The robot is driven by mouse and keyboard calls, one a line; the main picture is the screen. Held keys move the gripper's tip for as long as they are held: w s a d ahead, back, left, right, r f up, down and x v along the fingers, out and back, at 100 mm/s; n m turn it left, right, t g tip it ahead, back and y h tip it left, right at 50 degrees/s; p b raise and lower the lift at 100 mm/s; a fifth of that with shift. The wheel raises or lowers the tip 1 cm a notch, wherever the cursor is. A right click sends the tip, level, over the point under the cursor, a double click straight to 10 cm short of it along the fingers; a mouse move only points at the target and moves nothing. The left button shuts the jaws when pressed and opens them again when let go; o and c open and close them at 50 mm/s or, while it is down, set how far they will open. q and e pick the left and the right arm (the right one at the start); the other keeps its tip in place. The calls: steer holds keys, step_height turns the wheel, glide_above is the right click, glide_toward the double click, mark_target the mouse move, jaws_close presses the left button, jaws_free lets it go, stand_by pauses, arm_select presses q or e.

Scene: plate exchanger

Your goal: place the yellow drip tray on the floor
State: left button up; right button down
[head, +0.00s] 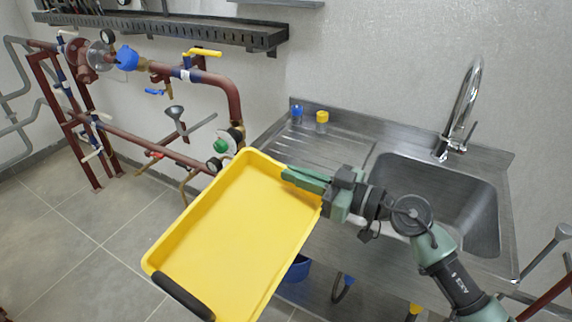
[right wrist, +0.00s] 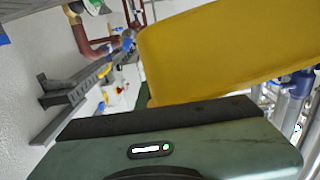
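The yellow drip tray (head: 235,235) is held in the air in front of the sink counter, tilted, with its open side facing me. It has a black handle (head: 183,297) at its lower-left end. My right gripper (head: 300,180) is shut on the tray's upper right rim, near the corner. In the right wrist view the tray (right wrist: 230,50) fills the upper right, beyond the gripper body; the fingertips are hidden there. My left gripper is not in view. The tiled floor (head: 60,255) shows at the left, below the tray.
A steel sink counter (head: 385,255) with a tap (head: 462,105) stands at the right, with blue (head: 297,115) and yellow (head: 322,122) caps on it. Red pipework (head: 150,140) with valves runs along the wall at left. A blue bucket (head: 298,268) is partly hidden. Floor at lower left is clear.

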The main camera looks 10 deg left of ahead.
steer(key=s+d+f+m+t+h, duration=0.3)
steer(key=s+d+m+t+h, duration=0.1)
steer(key=d, duration=0.5)
steer(key=s+d+f+m+t+h, duration=0.3)
steer(key=s+d+m+t+h, duration=0.1)
steer(key=s+d+h, duration=0.3)
steer(key=s+d+f+m+t+h, duration=0.2)
steer(key=s+d+m+t+h, duration=0.3)
steer(key=d, duration=0.7)
steer(key=shift+s+f+m+h, duration=0.4)
steer(key=shift+s+m+h, duration=0.2)
steer(key=shift+s+m, duration=0.35)
steer(key=shift+s+d, duration=0.1)
steer(key=shift+s, duration=0.05)
